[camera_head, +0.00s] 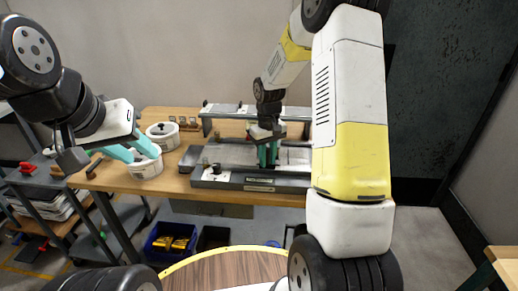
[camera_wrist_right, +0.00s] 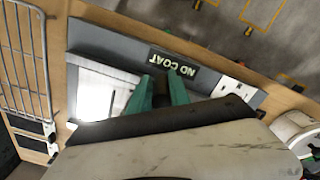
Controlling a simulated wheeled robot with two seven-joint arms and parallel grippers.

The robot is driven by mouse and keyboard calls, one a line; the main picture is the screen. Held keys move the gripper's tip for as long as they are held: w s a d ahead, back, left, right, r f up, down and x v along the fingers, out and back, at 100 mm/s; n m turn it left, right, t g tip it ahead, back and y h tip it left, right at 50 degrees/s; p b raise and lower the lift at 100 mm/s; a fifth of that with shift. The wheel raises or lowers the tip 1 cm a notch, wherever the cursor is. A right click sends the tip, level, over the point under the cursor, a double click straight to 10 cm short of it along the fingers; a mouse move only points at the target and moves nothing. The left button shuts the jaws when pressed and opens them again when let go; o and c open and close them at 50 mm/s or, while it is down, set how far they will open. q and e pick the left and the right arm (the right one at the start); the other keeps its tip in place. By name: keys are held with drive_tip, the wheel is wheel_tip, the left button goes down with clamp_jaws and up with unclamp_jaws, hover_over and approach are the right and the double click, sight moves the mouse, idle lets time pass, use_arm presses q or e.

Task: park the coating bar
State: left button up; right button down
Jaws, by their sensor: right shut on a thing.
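My right gripper (camera_head: 268,153) is low over the grey flat coating machine (camera_head: 230,180) on the wooden bench. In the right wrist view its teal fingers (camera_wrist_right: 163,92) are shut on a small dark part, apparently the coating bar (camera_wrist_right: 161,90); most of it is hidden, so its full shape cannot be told. The machine shows there with a label reading "ND COAT" and a pale plate (camera_wrist_right: 105,88) beside the fingers. My left gripper (camera_head: 143,154) has its teal fingers spread at a white tub (camera_head: 147,169) on the bench's left; whether they touch it is unclear.
A second white tub (camera_head: 163,131) stands behind the first. A long raised rail or rack (camera_head: 235,113) runs along the bench's back. A dark cart (camera_head: 40,180) stands at the left. Blue (camera_head: 170,243) and black bins lie below the bench. My right arm hides the bench's right end.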

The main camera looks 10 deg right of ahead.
drive_tip(key=shift+a, duration=0.1)
idle(0.7)
drive_tip(key=s+d, duration=0.1)
drive_tip(key=d, duration=0.3)
drive_tip(key=s+d, duration=0.1)
drive_tip(key=d, duration=0.2)
drive_tip(key=s+d, duration=0.1)
drive_tip(key=d, duration=0.3)
drive_tip(key=shift+s+d, duration=0.15)
drive_tip(key=shift+d, duration=0.2)
drive_tip(key=c, duration=1.3)
unclamp_jaws()
wheel_tip(320, 180, up, 8)
